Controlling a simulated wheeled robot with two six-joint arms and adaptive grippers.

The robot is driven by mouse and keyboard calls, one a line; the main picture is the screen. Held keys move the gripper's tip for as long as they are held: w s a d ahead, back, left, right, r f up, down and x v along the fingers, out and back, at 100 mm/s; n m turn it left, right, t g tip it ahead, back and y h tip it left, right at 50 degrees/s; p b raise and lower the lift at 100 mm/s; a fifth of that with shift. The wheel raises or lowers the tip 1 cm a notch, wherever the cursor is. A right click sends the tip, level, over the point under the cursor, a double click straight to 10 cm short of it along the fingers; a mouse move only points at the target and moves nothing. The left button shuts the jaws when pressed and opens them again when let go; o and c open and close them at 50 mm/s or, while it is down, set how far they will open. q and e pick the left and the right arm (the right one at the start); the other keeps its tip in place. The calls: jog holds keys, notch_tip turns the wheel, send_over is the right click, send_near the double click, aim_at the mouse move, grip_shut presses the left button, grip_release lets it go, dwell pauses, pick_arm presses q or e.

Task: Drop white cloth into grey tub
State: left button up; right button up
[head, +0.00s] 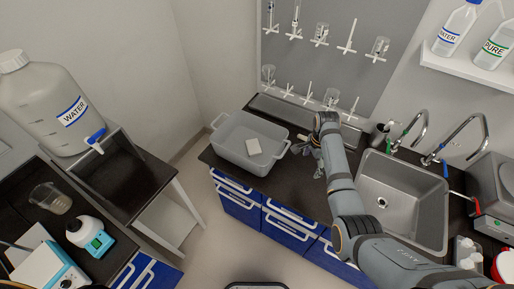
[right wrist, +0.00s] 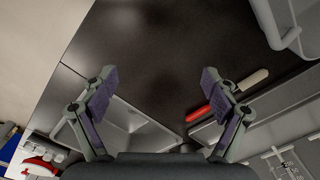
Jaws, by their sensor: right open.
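My right gripper (head: 309,146) is just right of the tub, apart from the cloth. In the right wrist view, its two fingers (right wrist: 158,92) are spread wide with nothing between them. My left gripper is not in view.
A sink (head: 403,198) with taps is right of my right arm. A pegboard (head: 328,50) with glassware stands behind the counter. A red and cream tool (right wrist: 230,92) lies on the counter. A water carboy (head: 45,108) stands at the left, beyond open floor.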

jog(key=s+d+f+n+t, duration=0.25)
jog(key=s+n, duration=0.45)
jog(key=s, duration=0.5)
jog(key=s+r+n+t, duration=0.1)
jog(key=s+r+n, duration=0.75)
jog(key=s, duration=0.35)
jog(key=s+d+f+g+b, duration=0.15)
jog(key=f+b, duration=0.25)
jog(key=f, duration=1.4)
jog(key=s+d+f+b, duration=0.2)
jog(key=f+b, duration=0.2)
jog(key=f, duration=1.5)
pick_arm(q)
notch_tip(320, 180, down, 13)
jog(key=b, duration=0.5)
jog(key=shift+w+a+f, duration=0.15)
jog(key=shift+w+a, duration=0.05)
pick_arm(e)
jog(key=s+d+f+g, duration=0.1)
jog(key=s+f, duration=1.6)
jog(key=f, duration=0.2)
jog(key=shift+s+h, duration=0.25)
jog(key=shift+h, duration=0.15)
